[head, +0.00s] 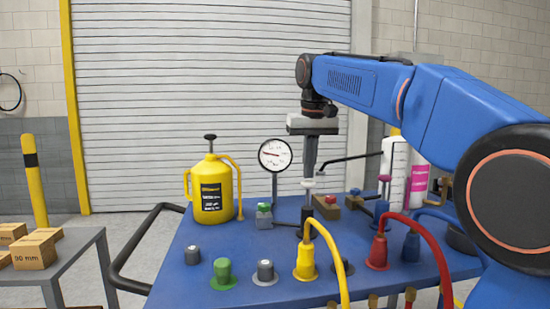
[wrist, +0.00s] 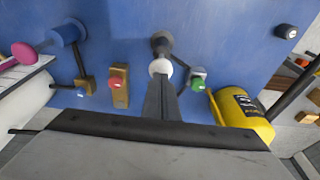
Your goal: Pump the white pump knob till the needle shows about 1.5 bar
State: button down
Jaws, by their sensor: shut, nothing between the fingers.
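The white pump knob (head: 308,183) tops a dark upright cylinder (head: 307,213) on the blue table. My gripper (head: 310,172) is shut, empty and points straight down, its tips right over the knob. In the wrist view the fingertips (wrist: 162,84) are close to the white knob (wrist: 160,67); I cannot tell whether they touch it. The round pressure gauge (head: 275,155) stands on a post just left of the gripper. Its reddish needle points to the left side of the dial; the numbers are too small to read.
A yellow canister (head: 212,192) stands at the left of the blue table (head: 190,275). A red button (head: 331,199) and a green button (head: 264,206) flank the pump. Yellow (head: 305,262) and red (head: 377,250) plugs with cables stand in front.

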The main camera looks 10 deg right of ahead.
aim_at(309, 182)
dwell(0.3)
dwell(1.5)
jog(key=shift+f, duration=0.1)
jog(key=shift+f, duration=2.3)
jog(key=shift+r, duration=2.4)
dwell(0.7)
